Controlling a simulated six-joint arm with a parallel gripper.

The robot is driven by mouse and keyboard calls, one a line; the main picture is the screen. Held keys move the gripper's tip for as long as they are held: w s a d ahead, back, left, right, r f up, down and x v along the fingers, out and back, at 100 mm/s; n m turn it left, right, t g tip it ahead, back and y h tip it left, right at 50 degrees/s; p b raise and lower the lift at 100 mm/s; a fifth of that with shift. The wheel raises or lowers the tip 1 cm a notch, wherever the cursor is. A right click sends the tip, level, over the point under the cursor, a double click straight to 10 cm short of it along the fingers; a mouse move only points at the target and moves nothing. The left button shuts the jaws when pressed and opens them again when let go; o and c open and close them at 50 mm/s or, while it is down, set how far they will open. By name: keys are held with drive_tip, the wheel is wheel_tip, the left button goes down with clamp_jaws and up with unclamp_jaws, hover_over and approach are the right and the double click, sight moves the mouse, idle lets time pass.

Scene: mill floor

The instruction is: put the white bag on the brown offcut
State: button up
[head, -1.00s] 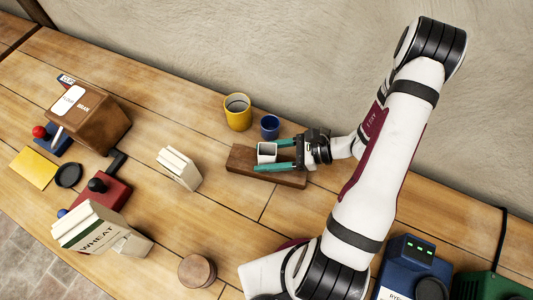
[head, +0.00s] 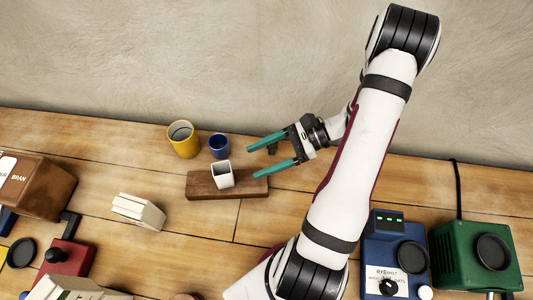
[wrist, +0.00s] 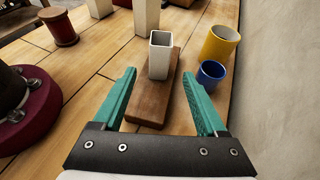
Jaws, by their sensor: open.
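The white bag (head: 222,178), square and open at the top, stands upright on the brown offcut (head: 200,190), a flat wooden board. In the wrist view the white bag (wrist: 159,60) stands toward the far part of the offcut (wrist: 147,110). My gripper (head: 254,158) is open and empty, to the right of the bag and apart from it. In the wrist view its teal fingers (wrist: 158,78) are spread wide, with the bag ahead between them.
A yellow mug (head: 183,140) and a small blue cup (head: 219,147) stand behind the offcut, near the wall. A cream block-like packet (head: 138,211) is to the left. Blue (head: 396,255) and green (head: 475,255) machines stand at right. Table in front of the offcut is clear.

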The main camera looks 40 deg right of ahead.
drive_tip(key=s+a+r+n+g+h, duration=0.5)
drive_tip(key=s+a+r+n+h, duration=0.5)
drive_tip(key=n, duration=0.7)
drive_tip(key=s+a+r, duration=0.2)
drive_tip(key=a+r, duration=0.1)
drive_tip(key=shift+a+g+h, duration=0.25)
drive_tip(key=shift+g+h, duration=0.05)
drive_tip(key=shift+h, duration=0.1)
